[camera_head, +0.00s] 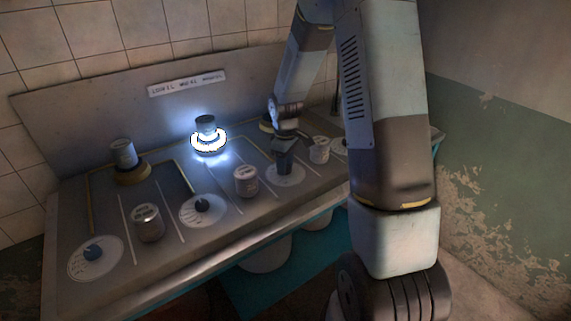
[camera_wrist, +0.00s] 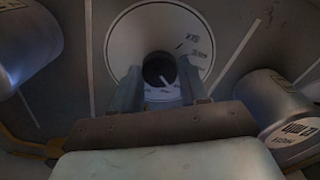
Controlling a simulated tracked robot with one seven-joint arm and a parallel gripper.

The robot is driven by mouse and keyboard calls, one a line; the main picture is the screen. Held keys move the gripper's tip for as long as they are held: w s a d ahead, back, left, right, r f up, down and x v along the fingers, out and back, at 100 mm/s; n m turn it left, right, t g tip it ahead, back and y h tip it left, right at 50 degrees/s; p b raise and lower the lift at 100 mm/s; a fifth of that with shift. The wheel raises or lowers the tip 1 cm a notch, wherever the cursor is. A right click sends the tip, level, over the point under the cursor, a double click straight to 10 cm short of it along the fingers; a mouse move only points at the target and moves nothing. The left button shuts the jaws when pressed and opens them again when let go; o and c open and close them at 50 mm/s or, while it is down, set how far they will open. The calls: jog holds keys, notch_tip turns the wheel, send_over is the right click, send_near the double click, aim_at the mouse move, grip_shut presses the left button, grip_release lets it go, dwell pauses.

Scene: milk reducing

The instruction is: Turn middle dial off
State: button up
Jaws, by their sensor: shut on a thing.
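Round white dial plates with dark knobs run along the sloped grey panel (camera_head: 165,255). The left dial (camera_head: 92,253) and the dial to its right (camera_head: 201,206) are uncovered in the head view. My gripper (camera_head: 284,162) is down on a further dial (camera_head: 287,178), right of those two. In the wrist view, my gripper's fingers (camera_wrist: 159,80) stand on both sides of its dark knob (camera_wrist: 157,67), shut on it. A white pointer mark shows on the knob. The burner (camera_head: 208,141) behind the second dial glows bright blue-white, with a container (camera_head: 205,123) on it.
Metal cans stand between the dials: one at left (camera_head: 148,222), one in the middle (camera_head: 246,181), one at right (camera_head: 319,150). In the wrist view, cans flank my gripper at left (camera_wrist: 24,40) and right (camera_wrist: 280,112). Another container (camera_head: 124,153) stands on the unlit left burner.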

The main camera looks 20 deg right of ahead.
jog(key=shift+d+m, duration=0.1)
jog(key=shift+m, duration=0.2)
jog(key=m, duration=0.4)
jog(key=shift+w+m, duration=0.1)
jog(key=shift+m, duration=0.2)
jog(key=m, duration=0.4)
jog(key=shift+m, duration=0.3)
jog(key=o, duration=1)
jog(key=shift+o, duration=0.2)
notch_tip(320, 180, up, 14)
jog(key=shift+f, duration=0.15)
